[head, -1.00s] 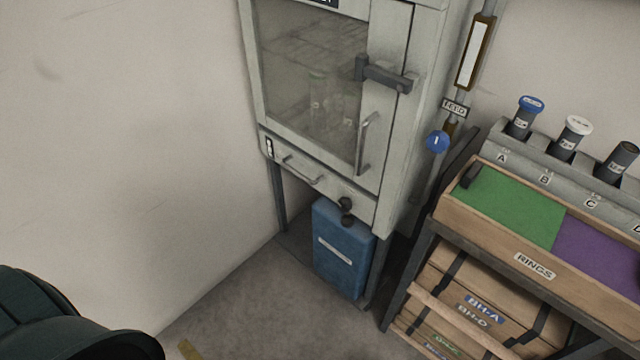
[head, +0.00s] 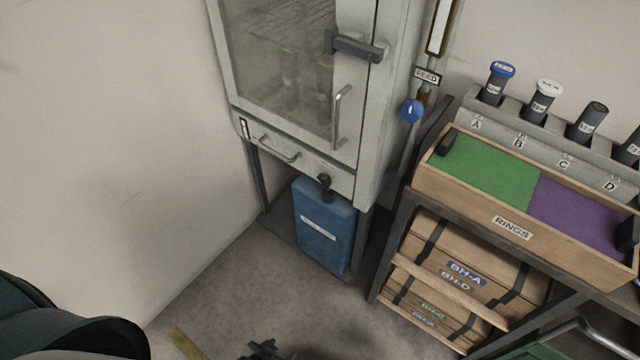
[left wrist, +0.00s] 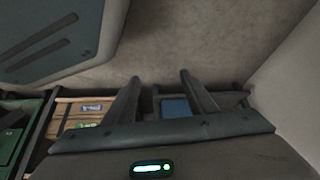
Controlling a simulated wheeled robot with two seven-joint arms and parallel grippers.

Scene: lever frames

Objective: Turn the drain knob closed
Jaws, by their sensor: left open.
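The drain knob (head: 324,181) is a small black knob low on the front of the grey cabinet (head: 290,150), with a dark spout just below it. The knob's exact angle is too small to tell. A blue container (head: 322,235) stands on the floor under it. My left gripper (head: 262,349) shows at the bottom edge of the head view, well short of the knob and apart from it. In the left wrist view its two fingers (left wrist: 160,78) are spread and empty, with the blue container (left wrist: 176,108) visible beyond them. My right gripper is not in view.
A wooden rings tray (head: 512,228) sits on a rack to the right of the cabinet, with strapped boxes (head: 465,285) below. A plain wall (head: 110,150) bounds the left side. The floor (head: 235,285) in front of the cabinet is clear.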

